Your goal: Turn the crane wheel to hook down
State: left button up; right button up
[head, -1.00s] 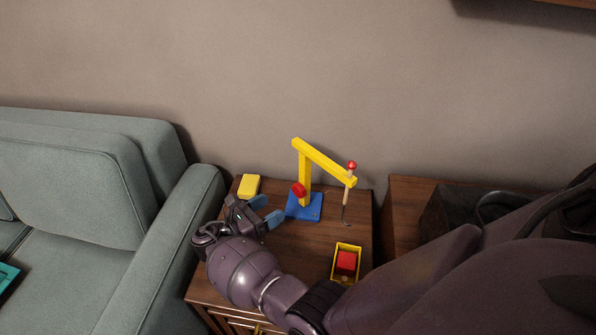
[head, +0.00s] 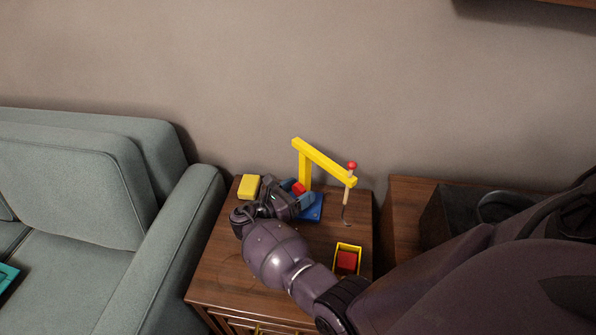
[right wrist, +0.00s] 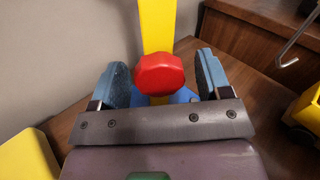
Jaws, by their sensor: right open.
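The toy crane has a yellow post and arm (head: 325,163) on a blue base (head: 313,211). Its red wheel (head: 299,188) is on the post's near side and is partly hidden by my gripper in the head view. In the right wrist view the red wheel (right wrist: 159,74) sits between the blue fingers, with a gap on each side. My right gripper (head: 293,192) is open around the wheel; its fingers also show in the right wrist view (right wrist: 160,82). My left gripper is not in view.
A yellow block (head: 249,187) lies at the back left. A grey-green sofa (head: 170,235) borders the left, the wall the back.

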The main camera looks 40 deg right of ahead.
jog(key=c, duration=0.9)
jog(key=shift+m, duration=2.1)
jog(key=o, duration=0.9)
jog(key=a, duration=1)
jog(key=shift+w+a+r, duration=0.1)
jog(key=shift+a+r, duration=0.05)
jog(key=shift+a, duration=0.25)
